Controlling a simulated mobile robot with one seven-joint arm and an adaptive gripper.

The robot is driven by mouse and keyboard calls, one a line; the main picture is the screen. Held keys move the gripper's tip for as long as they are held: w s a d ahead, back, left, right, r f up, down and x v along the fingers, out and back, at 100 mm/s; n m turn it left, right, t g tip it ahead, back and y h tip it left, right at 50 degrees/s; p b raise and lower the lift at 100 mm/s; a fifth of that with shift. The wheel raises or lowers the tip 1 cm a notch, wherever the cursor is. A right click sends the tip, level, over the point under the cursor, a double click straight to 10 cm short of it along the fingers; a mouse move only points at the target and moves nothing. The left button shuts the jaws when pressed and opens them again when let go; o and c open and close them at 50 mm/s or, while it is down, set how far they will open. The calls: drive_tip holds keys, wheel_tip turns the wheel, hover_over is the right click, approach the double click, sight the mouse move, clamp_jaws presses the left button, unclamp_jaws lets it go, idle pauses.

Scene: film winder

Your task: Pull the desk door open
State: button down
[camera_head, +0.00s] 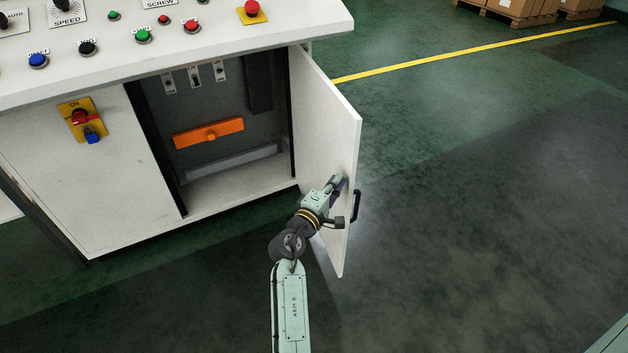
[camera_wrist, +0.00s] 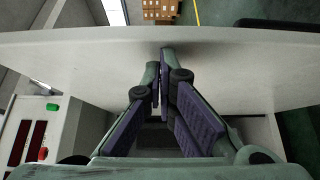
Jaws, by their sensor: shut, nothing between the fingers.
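The desk door (camera_head: 325,130) is a white panel hinged at the right side of the cabinet opening. It stands swung wide open, jutting out toward the front. Its black handle (camera_head: 356,205) is on the outer face near the free edge. My gripper (camera_head: 339,184) is at the inner face of the door, close to the free edge, on the opposite side from the handle. In the wrist view my gripper (camera_wrist: 164,62) has its fingertips together with nothing between them, right at the door panel (camera_wrist: 80,58). I cannot tell whether the tips touch it.
The open cabinet shows an orange handle (camera_head: 208,133) and several switches inside. The desk top (camera_head: 190,45) carries buttons and knobs. A red and yellow switch (camera_head: 81,118) is on the left front panel. The floor right of the door is clear; boxes (camera_head: 520,8) stand far back.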

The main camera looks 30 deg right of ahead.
drive_tip(key=d+p, duration=0.2)
drive_tip(key=d, duration=1.6)
drive_tip(key=shift+s+d, duration=0.3)
drive_tip(key=shift+s, duration=0.05)
drive_tip(key=shift+a, duration=0.15)
